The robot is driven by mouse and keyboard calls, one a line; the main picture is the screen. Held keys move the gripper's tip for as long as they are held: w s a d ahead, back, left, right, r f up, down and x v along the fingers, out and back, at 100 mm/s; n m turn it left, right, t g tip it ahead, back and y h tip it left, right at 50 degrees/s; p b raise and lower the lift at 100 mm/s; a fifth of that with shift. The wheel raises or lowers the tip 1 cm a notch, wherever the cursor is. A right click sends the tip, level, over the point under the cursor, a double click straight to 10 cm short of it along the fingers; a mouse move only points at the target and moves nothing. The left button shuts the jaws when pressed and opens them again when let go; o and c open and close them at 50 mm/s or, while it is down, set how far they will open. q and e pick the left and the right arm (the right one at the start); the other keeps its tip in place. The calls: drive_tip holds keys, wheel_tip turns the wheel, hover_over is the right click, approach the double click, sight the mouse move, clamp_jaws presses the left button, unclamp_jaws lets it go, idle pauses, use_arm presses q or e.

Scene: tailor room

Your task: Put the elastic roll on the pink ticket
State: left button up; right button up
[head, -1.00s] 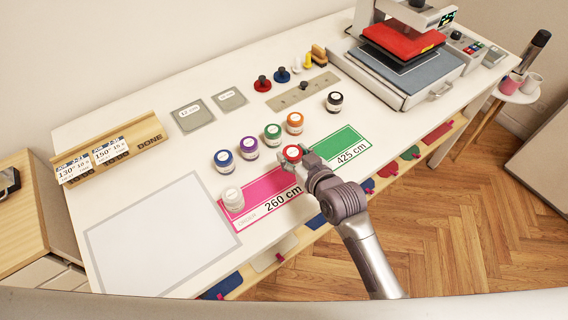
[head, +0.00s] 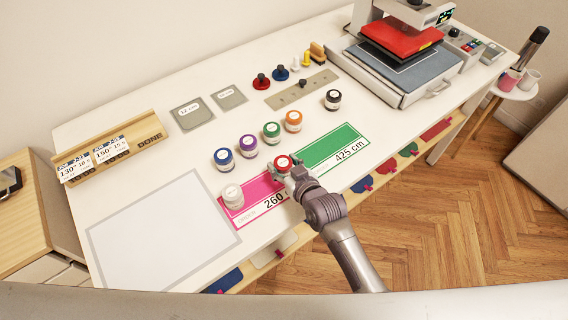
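The pink ticket (head: 237,204), marked 260, lies flat on the white table beside a green ticket (head: 325,145) marked 425 cm. My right gripper (head: 285,170) is around a red-topped roll (head: 283,160) and looks shut on it, at the pink ticket's far right part. I cannot tell whether the roll touches the surface. The arm and gripper hide part of the pink ticket and its lettering. A white roll (head: 231,196) stands at the pink ticket's left end. The labels are too small to read, so I cannot tell which roll is elastic. My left gripper is out of view.
Blue (head: 223,160), purple (head: 247,146), green (head: 271,132), orange (head: 292,120) and black (head: 332,99) rolls stand behind the tickets. A heat press (head: 400,75) stands at the back right. A white sheet (head: 160,235) lies at front left.

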drive_tip(key=shift+o, duration=1.2)
drive_tip(key=shift+r, duration=0.15)
drive_tip(key=b+v, duration=0.1)
drive_tip(key=v, duration=1.1)
